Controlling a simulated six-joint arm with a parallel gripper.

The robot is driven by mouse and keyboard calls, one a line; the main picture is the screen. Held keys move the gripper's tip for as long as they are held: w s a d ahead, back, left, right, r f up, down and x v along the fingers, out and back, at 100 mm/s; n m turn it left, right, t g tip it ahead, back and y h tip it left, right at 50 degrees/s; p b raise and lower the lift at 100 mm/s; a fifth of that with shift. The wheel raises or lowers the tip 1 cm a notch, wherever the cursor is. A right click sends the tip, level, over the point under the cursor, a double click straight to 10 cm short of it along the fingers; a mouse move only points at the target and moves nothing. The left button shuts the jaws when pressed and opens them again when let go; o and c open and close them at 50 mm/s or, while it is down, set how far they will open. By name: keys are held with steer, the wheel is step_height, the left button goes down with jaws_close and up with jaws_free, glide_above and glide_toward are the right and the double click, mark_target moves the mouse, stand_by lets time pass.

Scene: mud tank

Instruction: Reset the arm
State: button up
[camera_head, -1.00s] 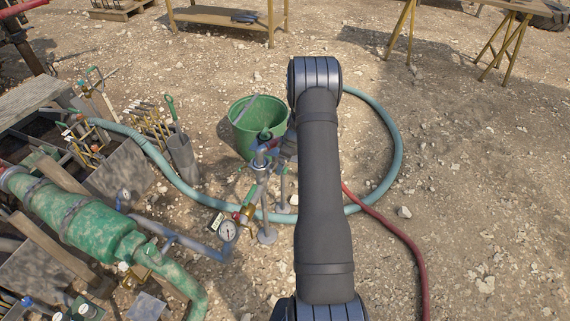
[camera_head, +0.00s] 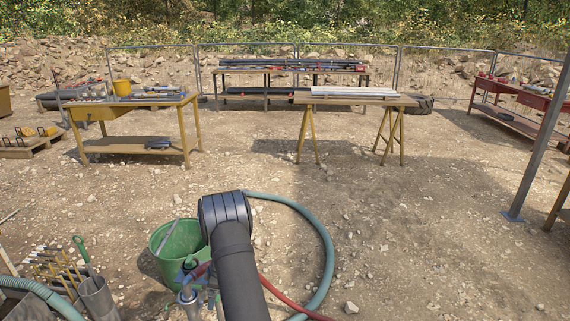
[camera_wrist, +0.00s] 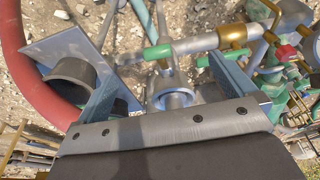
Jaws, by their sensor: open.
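My gripper (camera_wrist: 168,85) is open in the wrist view, its two blue-grey fingers spread wide. Between and beyond them are a grey pipe fitting with a round open end (camera_wrist: 173,99) and a pipe with a green section (camera_wrist: 158,52). I cannot tell how far these are from the fingers, and I see nothing gripped. In the head view my dark arm rises from the bottom, left of centre, over the ground beside a green bucket (camera_head: 176,254); my gripper cannot be made out there.
A teal hose (camera_head: 328,255) and a red hose (camera_head: 282,297) curve over stony ground. Tools stand in a grey container (camera_head: 97,298) at lower left. A yellow workbench (camera_head: 140,103), a trestle table (camera_head: 358,99) and a red table (camera_head: 525,96) stand further back. Open ground lies right of my arm.

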steer(key=x, duration=0.3)
steer(key=shift+d+f, duration=0.3)
steer(key=shift+d, duration=0.1)
steer(key=shift+d+f, duration=0.15)
steer(key=shift+f, duration=0.25)
steer(key=shift+r, duration=0.45)
steer(key=v, duration=0.2)
steer(key=a+v, duration=0.1)
steer(key=v, duration=0.2)
steer(key=a+v, duration=0.1)
steer(key=v, duration=0.2)
steer(key=shift+a+r, duration=0.1)
steer(key=shift+r, duration=0.05)
steer(key=d+f+x, duration=0.1)
steer(key=d+x, duration=0.2)
steer(key=x, duration=1.1)
steer(key=shift+d, duration=0.35)
